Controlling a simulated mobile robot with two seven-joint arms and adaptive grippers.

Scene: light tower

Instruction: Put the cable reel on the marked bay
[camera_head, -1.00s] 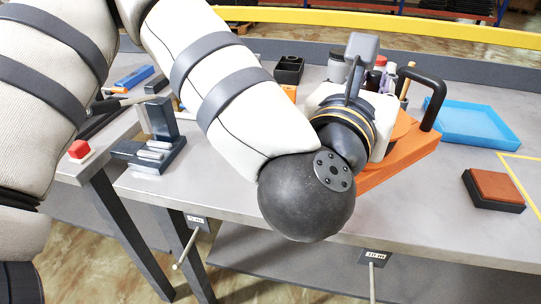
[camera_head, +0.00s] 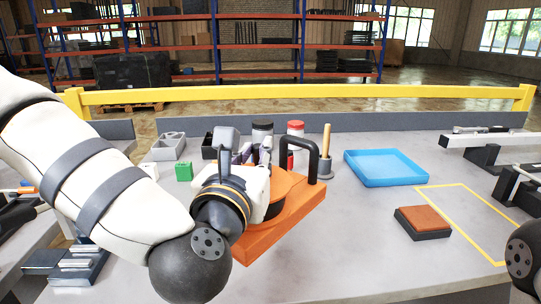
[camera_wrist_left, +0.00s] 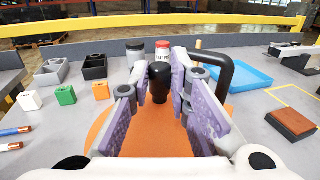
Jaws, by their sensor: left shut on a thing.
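The cable reel (camera_head: 285,222) is an orange base and drum with a tall black handle (camera_head: 313,157). It sits on the grey table, left of the marked bay. The marked bay (camera_head: 463,184) is a yellow outline on the table at the right. My left gripper (camera_head: 256,152) is over the reel. In the left wrist view, its purple-padded fingers are shut on a black knob (camera_wrist_left: 159,85) standing up from the orange drum (camera_wrist_left: 110,125). Whether the reel touches the table is hard to tell. My right gripper is not in view.
A black block with a brown top (camera_head: 422,220) lies at the bay's left edge. A blue tray (camera_head: 384,168) stands behind, between reel and bay. Canisters (camera_head: 295,130) and a wooden-handled tool (camera_head: 326,150) stand behind the reel. Metal fixtures (camera_head: 485,150) flank the bay's right side.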

